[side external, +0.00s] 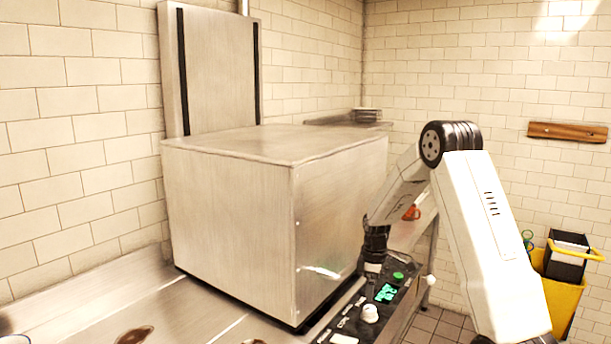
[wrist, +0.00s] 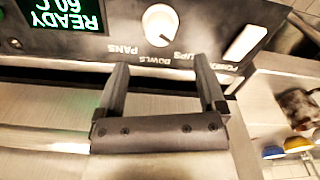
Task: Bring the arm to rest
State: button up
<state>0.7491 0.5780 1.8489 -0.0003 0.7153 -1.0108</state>
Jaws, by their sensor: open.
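My gripper (wrist: 163,72) shows in the wrist view with its two dark fingers apart and nothing between them. Its fingers point toward the control panel (wrist: 100,45), which appears upside down with a dial (wrist: 160,25), a white power switch (wrist: 245,43) and a lit display (wrist: 66,12) reading READY 60 C. Whether the fingertips touch the panel is unclear. In the side view my white arm rises at the right and bends down, its dark wrist (side external: 376,240) beside the front of the steel hood machine (side external: 235,225).
The machine's box is down on the steel counter (side external: 85,315). A stack of plates (side external: 367,115) sits behind it. A yellow bin (side external: 562,298) stands at right on the tiled floor. Blue (wrist: 273,152) and yellow (wrist: 298,144) objects lie at right in the wrist view.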

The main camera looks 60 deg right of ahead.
jog(key=shift+r, duration=0.5)
jog(key=shift+w+a, duration=0.15)
jog(key=shift+a, duration=0.3)
jog(key=w+a+r+m+t, duration=0.1)
jog(key=a, duration=0.7)
jog(key=w+a+r, duration=0.1)
jog(key=a+r, duration=0.1)
jog(key=a, duration=0.6)
jog(key=s+a+m, duration=0.1)
jog(key=s+a, duration=0.2)
jog(key=a, duration=0.3)
jog(key=s+a+m+t, duration=0.1)
jog(key=s+a, duration=0.2)
jog(key=a, duration=0.4)
jog(key=shift+s+a+t, duration=0.15)
jog(key=shift+s+t, duration=0.15)
jog(key=shift+s, duration=0.05)
